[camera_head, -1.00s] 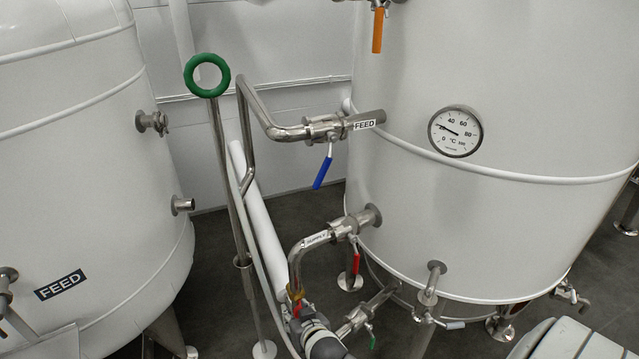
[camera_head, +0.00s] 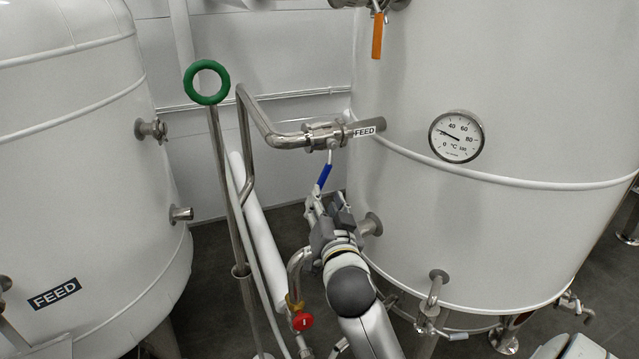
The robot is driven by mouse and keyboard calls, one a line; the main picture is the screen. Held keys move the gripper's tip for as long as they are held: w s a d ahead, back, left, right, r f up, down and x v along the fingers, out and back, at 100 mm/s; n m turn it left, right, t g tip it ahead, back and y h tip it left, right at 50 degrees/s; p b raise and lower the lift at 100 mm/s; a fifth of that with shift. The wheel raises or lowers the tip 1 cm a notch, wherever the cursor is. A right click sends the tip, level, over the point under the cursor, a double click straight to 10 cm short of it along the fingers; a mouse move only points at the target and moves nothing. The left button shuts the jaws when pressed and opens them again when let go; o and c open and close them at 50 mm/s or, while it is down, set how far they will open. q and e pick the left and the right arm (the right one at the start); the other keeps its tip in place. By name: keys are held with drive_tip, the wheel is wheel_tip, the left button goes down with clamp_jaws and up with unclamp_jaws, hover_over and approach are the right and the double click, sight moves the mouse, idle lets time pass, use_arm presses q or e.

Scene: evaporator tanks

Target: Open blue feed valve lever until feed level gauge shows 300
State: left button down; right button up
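The blue lever (camera_head: 324,176) hangs down, slightly tilted, from the steel valve (camera_head: 326,135) on the pipe labelled FEED (camera_head: 364,131). My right gripper (camera_head: 323,199) comes up from below, with its fingertips at the lever's lower end. The fingers partly overlap the lever tip, so I cannot tell whether they touch or enclose it. My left gripper is not in view.
A green ring handle (camera_head: 206,82) tops a rod left of the valve. A red round part (camera_head: 302,321) and bent pipe stand beside my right arm. An orange lever (camera_head: 377,35) hangs above. A large white tank (camera_head: 70,150) stands left, another (camera_head: 540,90) right.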

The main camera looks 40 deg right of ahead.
sight(320, 185)
drive_tip(key=p+x, duration=0.1)
drive_tip(key=x, duration=0.6)
drive_tip(key=shift+w+d, duration=0.15)
drive_tip(key=shift+w, duration=0.1)
clamp_jaws()
drive_tip(key=shift+f, duration=0.1)
